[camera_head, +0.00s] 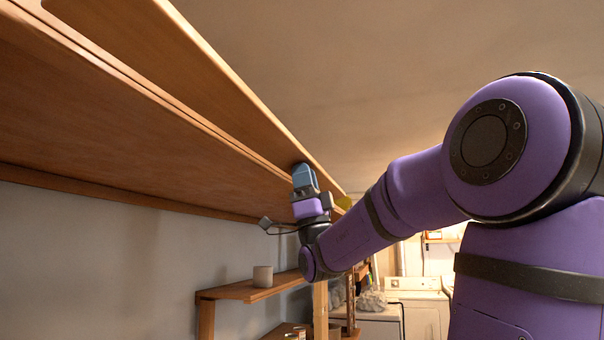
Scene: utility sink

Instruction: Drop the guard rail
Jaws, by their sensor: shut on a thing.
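The guard rail (190,75) is a long, flat wooden board along the front edge of the high wooden shelf (120,135). It runs from the top left of the view down toward the middle. My gripper (304,174) is at its far end, with blue fingertips against the board. The gripper is shut on the rail, though the fingers hide the exact contact. My purple arm reaches in from the right. The top of the shelf is hidden from below.
A lower wooden shelf (235,292) with a pale cup (263,276) stands below my gripper. White appliances (415,300) stand at the back. Open space lies under the ceiling, right of the rail.

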